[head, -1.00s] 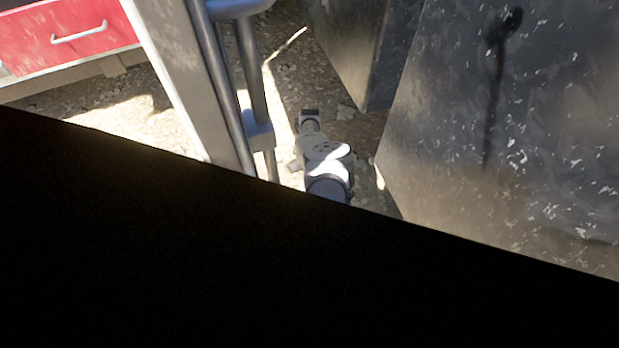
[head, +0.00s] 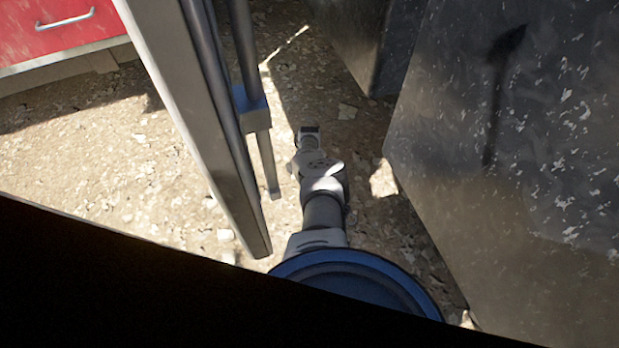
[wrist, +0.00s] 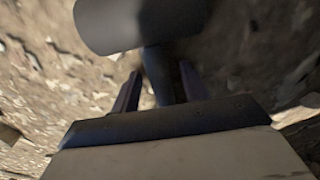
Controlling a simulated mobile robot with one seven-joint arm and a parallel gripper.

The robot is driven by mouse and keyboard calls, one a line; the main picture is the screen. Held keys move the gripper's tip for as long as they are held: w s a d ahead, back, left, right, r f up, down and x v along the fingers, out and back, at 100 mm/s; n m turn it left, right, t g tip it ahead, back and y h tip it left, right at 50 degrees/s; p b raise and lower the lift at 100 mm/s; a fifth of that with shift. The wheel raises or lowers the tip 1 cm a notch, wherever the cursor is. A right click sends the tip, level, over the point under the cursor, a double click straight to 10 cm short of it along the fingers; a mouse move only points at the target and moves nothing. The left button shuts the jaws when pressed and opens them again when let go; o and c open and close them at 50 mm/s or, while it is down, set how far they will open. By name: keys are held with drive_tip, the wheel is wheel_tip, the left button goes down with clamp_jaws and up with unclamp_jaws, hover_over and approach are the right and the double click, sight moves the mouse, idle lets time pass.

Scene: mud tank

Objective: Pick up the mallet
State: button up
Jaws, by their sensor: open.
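The mallet (wrist: 145,22) shows in the wrist view, with its thick grey cylindrical head across the top. Its dark handle runs down from the head towards my gripper (wrist: 159,84). The gripper is open, with one finger on each side of the handle in the picture. I cannot tell how deep the handle sits or whether it touches a finger. The lower end of the handle is hidden behind the gripper body. In the head view I cannot make out the mallet for sure.
A large speckled grey slab (head: 540,150) stands at the right, bearing a dark mallet-shaped mark or shadow. Another dark block (head: 350,45) is behind it. A metal post (head: 195,120) stands left of my arm. A red drawer (head: 60,25) is far left. Gravel ground lies between.

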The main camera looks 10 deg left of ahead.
drive_tip(key=shift+c, duration=0.4)
clamp_jaws()
drive_tip(key=shift+r, duration=0.1)
drive_tip(key=shift+r, duration=0.1)
wheel_tip(320, 180, up, 20)
drive_tip(key=p, duration=2)
